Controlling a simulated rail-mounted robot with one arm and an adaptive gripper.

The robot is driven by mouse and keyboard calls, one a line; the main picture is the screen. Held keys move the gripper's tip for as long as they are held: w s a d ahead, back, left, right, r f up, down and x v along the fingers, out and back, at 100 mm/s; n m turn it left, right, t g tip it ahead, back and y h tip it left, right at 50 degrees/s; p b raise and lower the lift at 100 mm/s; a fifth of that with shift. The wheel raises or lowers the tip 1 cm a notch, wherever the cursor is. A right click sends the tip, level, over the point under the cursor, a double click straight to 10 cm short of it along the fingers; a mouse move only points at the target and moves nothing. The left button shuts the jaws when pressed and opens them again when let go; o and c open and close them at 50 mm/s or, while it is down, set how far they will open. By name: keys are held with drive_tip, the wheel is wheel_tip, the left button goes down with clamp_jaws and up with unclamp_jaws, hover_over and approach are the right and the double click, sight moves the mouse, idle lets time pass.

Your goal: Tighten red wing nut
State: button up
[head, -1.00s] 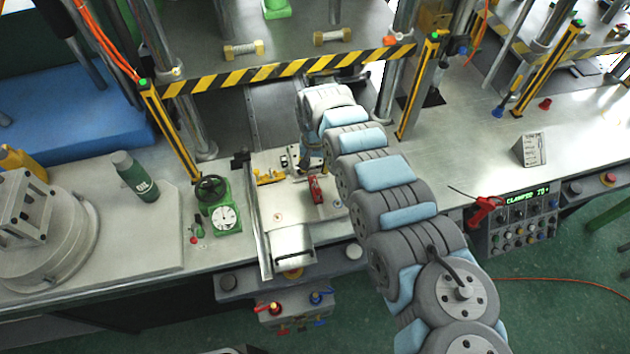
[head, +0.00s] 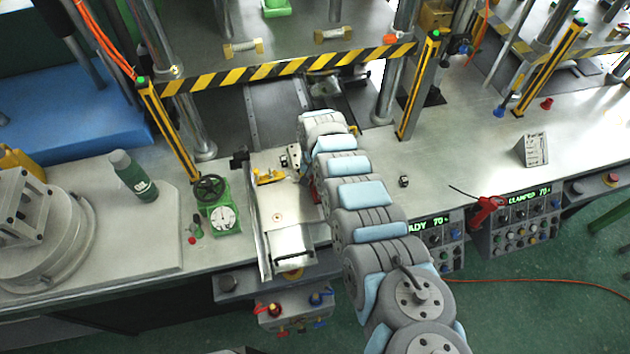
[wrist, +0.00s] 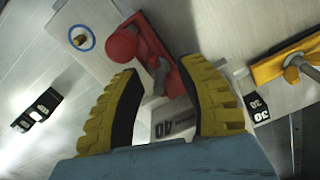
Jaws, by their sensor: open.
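The red wing nut (wrist: 150,47) shows in the wrist view as a red piece with a rounded end, just beyond and partly between my fingertips. In the head view only a sliver of red (head: 313,190) shows beside my arm. My gripper (wrist: 163,68) has yellow ribbed fingers with dark inner pads. The fingers are spread with a gap between them, and no grip on the red piece shows. I cannot tell if a finger touches it. In the head view my arm hides the gripper.
A yellow clamp piece (wrist: 285,62) lies right of the fingers in the wrist view. Black blocks marked 30 (wrist: 256,106) and another black block (wrist: 37,110) lie nearby. A green gauge (head: 222,217) stands left of the fixture plate (head: 278,215).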

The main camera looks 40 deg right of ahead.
clamp_jaws()
idle(0.3)
drive_tip(key=shift+w+r+n+p, duration=0.1)
drive_tip(key=shift+n+p, duration=0.45)
drive_tip(key=shift+n, duration=0.35)
drive_tip(key=shift+a+n, duration=0.1)
drive_tip(key=shift+n, duration=1.6)
